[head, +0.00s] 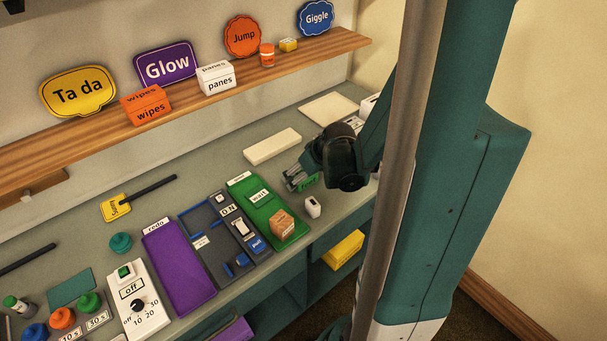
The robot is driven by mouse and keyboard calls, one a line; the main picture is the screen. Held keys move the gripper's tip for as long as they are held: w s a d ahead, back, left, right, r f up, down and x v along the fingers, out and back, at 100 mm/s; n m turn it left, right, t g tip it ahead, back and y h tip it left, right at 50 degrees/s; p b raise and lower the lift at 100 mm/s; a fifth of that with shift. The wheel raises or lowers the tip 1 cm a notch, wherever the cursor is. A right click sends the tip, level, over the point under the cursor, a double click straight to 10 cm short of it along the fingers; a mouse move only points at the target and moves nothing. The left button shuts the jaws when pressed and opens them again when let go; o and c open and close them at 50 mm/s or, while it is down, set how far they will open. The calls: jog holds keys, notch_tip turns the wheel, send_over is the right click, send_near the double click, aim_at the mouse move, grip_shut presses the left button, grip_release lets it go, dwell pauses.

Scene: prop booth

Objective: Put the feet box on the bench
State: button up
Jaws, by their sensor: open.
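No label that I can read says "feet", so I cannot tell which box is the feet box. A small brown box (283,224) with unreadable print sits on the green "wait" board (266,203). The bench (215,172) is the long grey-green top below the shelf. My gripper (296,180) is open low over the bench, behind the green board. A green piece shows by its fingers; I cannot tell whether they touch it.
A purple "redo" board (180,266), a dark switch board (224,240) and a white dial panel (139,300) line the bench front. A white block (272,146) lies behind my gripper.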

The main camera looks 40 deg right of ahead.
jog(key=shift+r, duration=0.25)
jog(key=p+v, duration=0.2)
jog(key=v, duration=0.9)
jog(key=shift+s+r+p, duration=0.25)
jog(key=shift+r+p, duration=0.1)
jog(key=shift+p, duration=0.05)
dwell(0.3)
dwell(0.6)
jog(key=s+a+r, duration=0.2)
jog(key=a+r, duration=0.2)
jog(key=a, duration=0.4)
jog(key=s+a+r, duration=0.2)
jog(key=a+r, duration=0.3)
jog(key=a, duration=0.4)
jog(key=s+a+r+t, duration=0.1)
jog(key=s+a+r, duration=0.1)
jog(key=a+r, duration=0.3)
jog(key=a, duration=0.3)
jog(key=shift+a, duration=0.4)
